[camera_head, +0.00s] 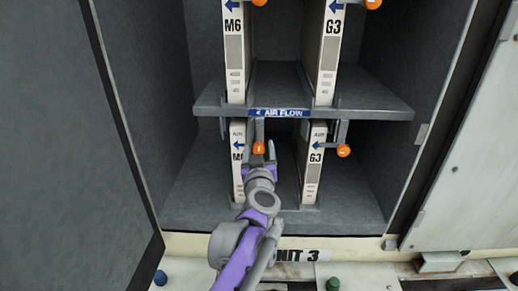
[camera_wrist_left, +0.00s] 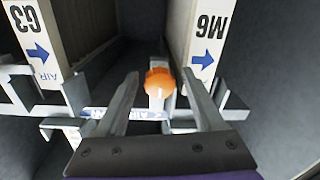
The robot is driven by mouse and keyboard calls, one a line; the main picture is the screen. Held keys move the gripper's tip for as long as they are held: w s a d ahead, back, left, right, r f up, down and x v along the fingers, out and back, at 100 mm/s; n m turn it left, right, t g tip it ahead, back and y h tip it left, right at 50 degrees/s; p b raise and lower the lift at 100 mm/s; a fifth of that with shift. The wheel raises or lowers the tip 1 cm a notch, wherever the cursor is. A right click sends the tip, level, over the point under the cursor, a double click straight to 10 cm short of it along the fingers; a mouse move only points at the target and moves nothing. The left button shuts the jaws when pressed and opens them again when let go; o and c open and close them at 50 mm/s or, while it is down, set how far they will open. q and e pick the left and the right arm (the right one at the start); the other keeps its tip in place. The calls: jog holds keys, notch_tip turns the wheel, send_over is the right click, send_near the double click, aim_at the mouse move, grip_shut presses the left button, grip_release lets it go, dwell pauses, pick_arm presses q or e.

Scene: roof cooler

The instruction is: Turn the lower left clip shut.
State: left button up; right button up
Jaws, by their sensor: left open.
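The lower left clip has an orange knob (camera_head: 258,149), at the top of the lower M6 filter (camera_head: 237,160), just under the shelf. Its grey bar runs down from the shelf edge to the knob. My left gripper (camera_head: 259,155) reaches up from below, its two fingers open on either side of the knob. In the left wrist view, which is upside down, the orange knob (camera_wrist_left: 158,82) lies between the spread fingers (camera_wrist_left: 160,92). I cannot tell whether either finger touches it. My arm hides part of the lower M6 filter. My right gripper is not in view.
The lower G3 filter (camera_head: 313,165) stands to the right, with its orange knob (camera_head: 343,151) out to the side. The shelf (camera_head: 375,100) with an "AIR FLOW" label is just above. A dark door (camera_head: 60,150) stands open at the left.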

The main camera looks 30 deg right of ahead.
pick_arm(q)
jog(key=shift+c, duration=0.3)
grip_shut()
